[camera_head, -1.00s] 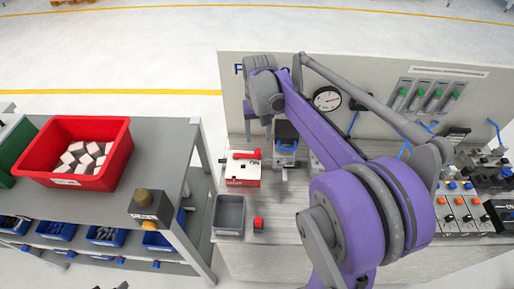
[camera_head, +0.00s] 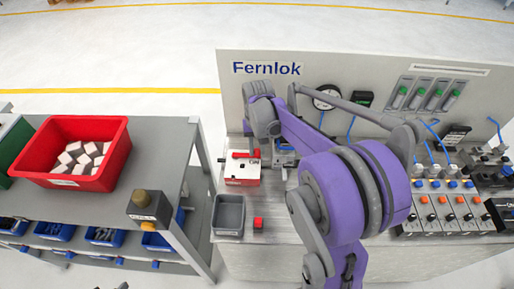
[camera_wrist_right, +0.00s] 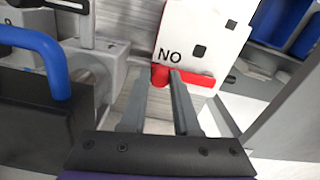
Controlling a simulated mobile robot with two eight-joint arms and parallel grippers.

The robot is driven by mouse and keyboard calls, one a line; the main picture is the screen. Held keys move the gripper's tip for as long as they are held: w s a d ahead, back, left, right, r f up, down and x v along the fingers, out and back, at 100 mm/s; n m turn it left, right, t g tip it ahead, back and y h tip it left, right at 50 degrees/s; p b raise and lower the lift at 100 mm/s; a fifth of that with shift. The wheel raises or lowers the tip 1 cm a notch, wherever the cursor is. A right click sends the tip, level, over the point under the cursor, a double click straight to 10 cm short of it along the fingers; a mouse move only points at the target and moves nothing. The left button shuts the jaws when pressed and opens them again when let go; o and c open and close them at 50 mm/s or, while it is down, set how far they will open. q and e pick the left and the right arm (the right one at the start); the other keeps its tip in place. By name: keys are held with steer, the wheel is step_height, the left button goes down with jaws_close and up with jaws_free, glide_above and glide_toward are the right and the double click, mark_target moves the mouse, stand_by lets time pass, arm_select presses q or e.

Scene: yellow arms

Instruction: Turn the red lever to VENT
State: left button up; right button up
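The red lever (camera_head: 245,155) lies along the top of a white box with a red base (camera_head: 242,173) at the left end of the bench. In the right wrist view the lever (camera_wrist_right: 197,79) lies along the edge of the white face (camera_wrist_right: 200,38), lettered "NO" as seen there. My right gripper (camera_wrist_right: 163,76) is open, its two grey fingers apart. The fingertips reach the lever's left end, and the right finger overlaps it in the picture; contact is unclear. In the head view the right wrist hangs just behind the box, fingers mostly hidden. No VENT marking is readable. My left gripper is not in view.
A backboard (camera_head: 370,75) stands behind. A shelf with a red crate (camera_head: 122,150) is at left.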

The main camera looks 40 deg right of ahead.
jaws_close()
stand_by(1.1)
